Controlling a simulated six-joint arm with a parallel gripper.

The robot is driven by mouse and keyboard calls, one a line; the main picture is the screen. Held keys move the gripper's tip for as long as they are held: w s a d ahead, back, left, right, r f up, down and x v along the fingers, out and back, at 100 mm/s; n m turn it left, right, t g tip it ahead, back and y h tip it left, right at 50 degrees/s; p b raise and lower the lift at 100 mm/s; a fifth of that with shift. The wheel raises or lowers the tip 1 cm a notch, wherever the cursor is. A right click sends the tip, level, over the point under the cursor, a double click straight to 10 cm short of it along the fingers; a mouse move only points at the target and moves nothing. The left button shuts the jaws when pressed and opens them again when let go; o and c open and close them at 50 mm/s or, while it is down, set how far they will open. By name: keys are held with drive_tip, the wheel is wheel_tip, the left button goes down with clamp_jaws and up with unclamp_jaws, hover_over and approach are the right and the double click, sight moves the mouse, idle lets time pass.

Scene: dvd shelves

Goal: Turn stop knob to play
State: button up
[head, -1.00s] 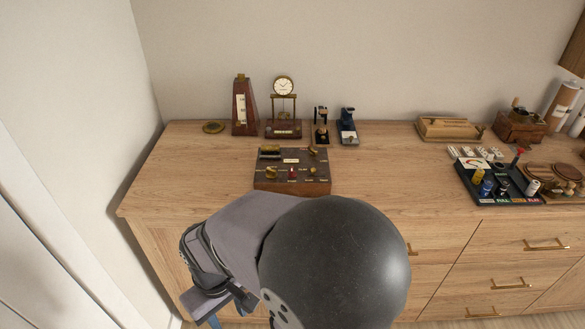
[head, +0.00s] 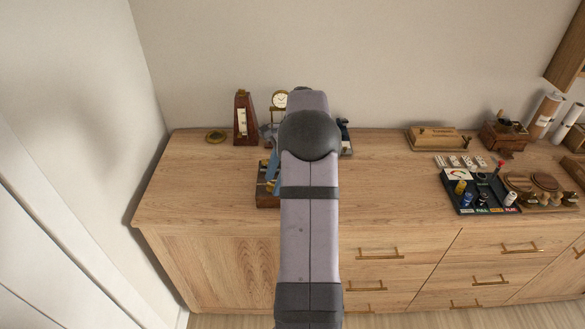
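The brown wooden control box (head: 266,201) stands on the dresser, left of centre, and my arm covers most of it. Only its left strip shows, with a brass-coloured part on it. The stop knob cannot be picked out; the box's labels are too small or hidden. My gripper (head: 272,181) is partly behind my arm. Its blue part points down over the box's left part. I cannot tell whether it touches a knob, or whether its fingers are open or shut.
A black panel (head: 472,207) with coloured knobs, a wooden box (head: 437,138) and a grinder (head: 504,136) are at right. The dresser top (head: 390,185) between is clear.

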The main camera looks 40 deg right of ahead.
drive_tip(key=s+d+r+m+t+p, duration=0.1)
drive_tip(key=s+d+r+m+p, duration=0.1)
drive_tip(key=d+m, duration=0.5)
drive_tip(key=shift+w+a+f+n+p, duration=0.1)
drive_tip(key=shift+w+f+n+p, duration=0.3)
drive_tip(key=shift+f, duration=0.75)
drive_tip(key=shift+w+d+f+n+p, duration=0.15)
drive_tip(key=shift+f+n+p, duration=0.3)
drive_tip(key=shift+f, duration=0.75)
drive_tip(key=shift+w+a+f+n+p, duration=0.15)
drive_tip(key=shift+w+f+n+p, duration=0.25)
drive_tip(key=shift+f, duration=0.75)
clamp_jaws()
